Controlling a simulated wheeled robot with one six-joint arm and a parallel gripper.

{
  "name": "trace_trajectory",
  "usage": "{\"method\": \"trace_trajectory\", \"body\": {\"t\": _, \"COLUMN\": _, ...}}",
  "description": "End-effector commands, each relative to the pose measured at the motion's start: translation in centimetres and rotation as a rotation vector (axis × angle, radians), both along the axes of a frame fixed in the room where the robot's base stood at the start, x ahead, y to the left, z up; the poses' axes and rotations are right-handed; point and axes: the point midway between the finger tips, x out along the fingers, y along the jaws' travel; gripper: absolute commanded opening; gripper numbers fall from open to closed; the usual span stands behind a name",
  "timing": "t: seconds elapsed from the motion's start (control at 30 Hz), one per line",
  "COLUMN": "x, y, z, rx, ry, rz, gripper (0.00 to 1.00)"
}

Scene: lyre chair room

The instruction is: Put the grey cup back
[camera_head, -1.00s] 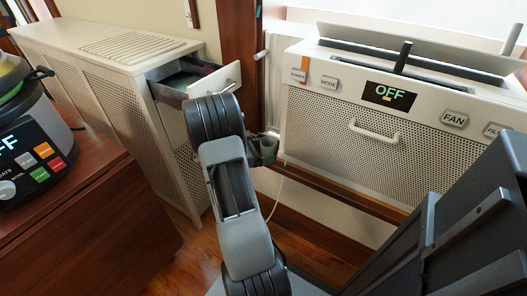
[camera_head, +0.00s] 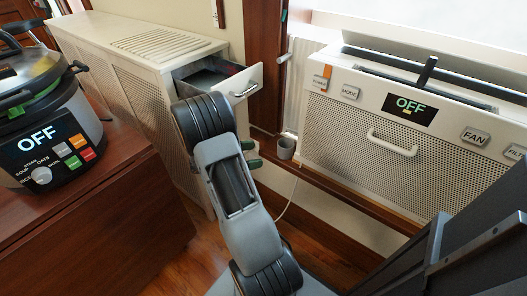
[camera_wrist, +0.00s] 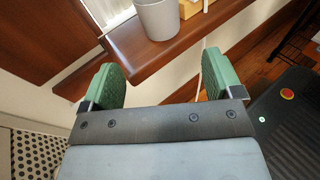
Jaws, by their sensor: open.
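The grey cup (camera_head: 286,147) stands upright on the narrow brown wooden ledge (camera_head: 340,188), near the window post. In the wrist view the cup (camera_wrist: 157,20) is at the top, on the ledge, beyond my fingertips and partly cut off by the frame edge. My gripper (camera_head: 251,154) is just left of the cup in the head view, with its green finger pads apart. In the wrist view my gripper (camera_wrist: 163,76) is open and empty, with a clear gap between it and the cup. My arm hides part of the gripper in the head view.
An open drawer (camera_head: 242,86) sticks out of the white cabinet (camera_head: 125,85) above my gripper. A white perforated unit (camera_head: 345,130) reading OFF stands right of the cup. A cooker (camera_head: 55,130) is on the wooden counter at left. A thin cable hangs below the ledge.

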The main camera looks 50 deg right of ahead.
Motion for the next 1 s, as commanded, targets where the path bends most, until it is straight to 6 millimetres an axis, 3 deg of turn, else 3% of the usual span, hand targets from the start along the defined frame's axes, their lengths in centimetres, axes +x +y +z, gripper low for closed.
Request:
{"method": "trace_trajectory", "body": {"t": 0.27, "x": 0.7, "y": 1.1, "z": 0.3, "rx": 0.001, "ry": -0.005, "rz": -0.001, "gripper": 0.85}}
{"method": "trace_trajectory", "body": {"t": 0.43, "x": 0.3, "y": 3.5, "z": 1.8, "rx": 0.049, "ry": -0.155, "rz": -0.047, "gripper": 0.85}}
{"method": "trace_trajectory", "body": {"t": 0.57, "x": -0.7, "y": 8.1, "z": 3.6, "rx": 0.155, "ry": -0.434, "rz": -0.139, "gripper": 0.85}}
{"method": "trace_trajectory", "body": {"t": 0.8, "x": -2.0, "y": 19.0, "z": 6.0, "rx": 0.441, "ry": -1.008, "rz": -0.365, "gripper": 0.85}}
{"method": "trace_trajectory", "body": {"t": 1.0, "x": -2.6, "y": 25.8, "z": 8.0, "rx": 0.663, "ry": -1.332, "rz": -0.551, "gripper": 0.85}}
